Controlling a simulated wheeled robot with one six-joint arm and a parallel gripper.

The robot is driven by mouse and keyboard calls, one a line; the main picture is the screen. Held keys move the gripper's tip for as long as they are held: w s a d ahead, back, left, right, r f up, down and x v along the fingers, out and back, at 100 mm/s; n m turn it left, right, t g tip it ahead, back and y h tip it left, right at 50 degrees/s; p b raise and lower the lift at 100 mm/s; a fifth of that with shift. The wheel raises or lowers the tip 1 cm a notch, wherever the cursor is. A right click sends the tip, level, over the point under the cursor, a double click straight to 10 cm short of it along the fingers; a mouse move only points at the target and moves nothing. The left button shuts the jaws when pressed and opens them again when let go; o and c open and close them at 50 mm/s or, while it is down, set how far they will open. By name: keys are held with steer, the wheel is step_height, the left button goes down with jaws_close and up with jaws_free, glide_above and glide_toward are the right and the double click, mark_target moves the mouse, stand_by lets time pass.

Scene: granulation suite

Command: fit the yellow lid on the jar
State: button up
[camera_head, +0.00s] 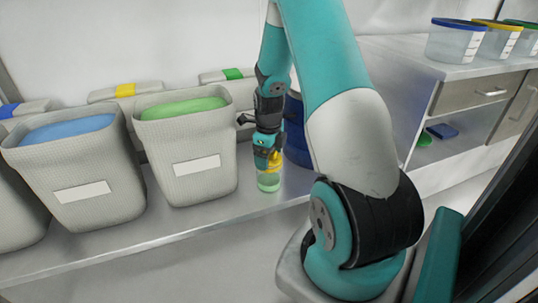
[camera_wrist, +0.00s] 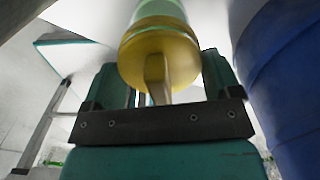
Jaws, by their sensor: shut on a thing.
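The yellow lid (camera_head: 274,160) is at my gripper (camera_head: 268,153), just above the small clear jar with green contents (camera_head: 268,182) on the bench. In the wrist view, the lid (camera_wrist: 150,47) shows its round yellow face and a tan grip tab between the fingers of my gripper (camera_wrist: 160,82). My gripper is shut on the lid by this tab. The jar (camera_wrist: 160,12) lies directly beyond the lid, roughly in line with it. The rim is hidden by the lid, so I cannot tell whether the lid is seated or only touching.
A blue drum (camera_head: 296,130) stands close to the right of the jar. A grey bin with green contents (camera_head: 187,150) is to the left, a bin with blue contents (camera_head: 75,175) further left. Tubs with coloured lids (camera_head: 456,42) stand on the right counter. The front bench strip is clear.

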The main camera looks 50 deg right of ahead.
steer(key=shift+s+f, duration=0.25)
steer(key=shift+f, duration=0.35)
steer(key=shift+a, duration=0.1)
steer(key=shift+c, duration=0.7)
steer(key=o, duration=0.9)
steer(key=shift+a+f, duration=0.1)
steer(key=shift+a, duration=0.05)
steer(key=r+p, duration=0.2)
steer(key=r, duration=0.1)
steer(key=r+p, duration=0.6)
steer(key=shift+w+d, duration=0.2)
steer(key=shift+d, duration=0.2)
